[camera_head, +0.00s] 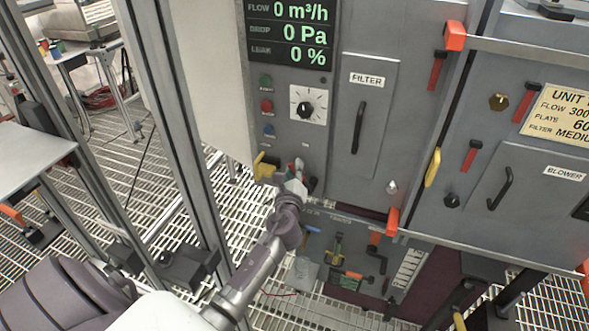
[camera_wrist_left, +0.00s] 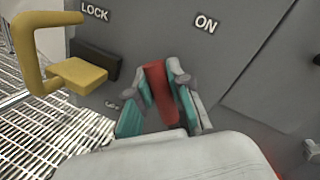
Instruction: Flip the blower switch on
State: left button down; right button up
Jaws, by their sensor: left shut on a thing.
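A red switch lever (camera_wrist_left: 158,88) stands out from the grey cabinet face, below and left of the ON label (camera_wrist_left: 206,23) in the left wrist view. My left gripper (camera_wrist_left: 162,92) is shut on this lever, with one grey-and-teal finger on each side. In the head view my left gripper (camera_head: 297,178) is at the cabinet's lower left, below the dial, and hides most of the lever. I cannot tell the lever's on or off position. A BLOWER label (camera_head: 563,173) is on the right-hand panel. My right gripper does not show.
A yellow lock handle (camera_wrist_left: 75,75) sticks out just left of my left gripper, under the LOCK label. The display (camera_head: 290,33) reads zero for flow, drop and leak. A FILTER door (camera_head: 368,120) is to the right. Metal posts (camera_head: 175,130) stand left of the cabinet.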

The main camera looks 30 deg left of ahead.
aim_at(308, 158)
pick_arm(q)
jog(key=shift+d, duration=0.1)
jog(key=d+m, duration=0.1)
jog(key=m, duration=0.1)
jog(key=d+r+m+t, duration=0.1)
jog(key=m, duration=0.1)
jog(key=d+m, duration=0.1)
jog(key=shift+w+d+r+m+t, duration=0.1)
jog(key=shift+w+r+m+t, duration=0.1)
jog(key=shift+w+m+t, duration=0.15)
jog(key=c, duration=1.1)
grip_release()
jog(key=shift+o, duration=0.2)
jog(key=v, duration=1.2)
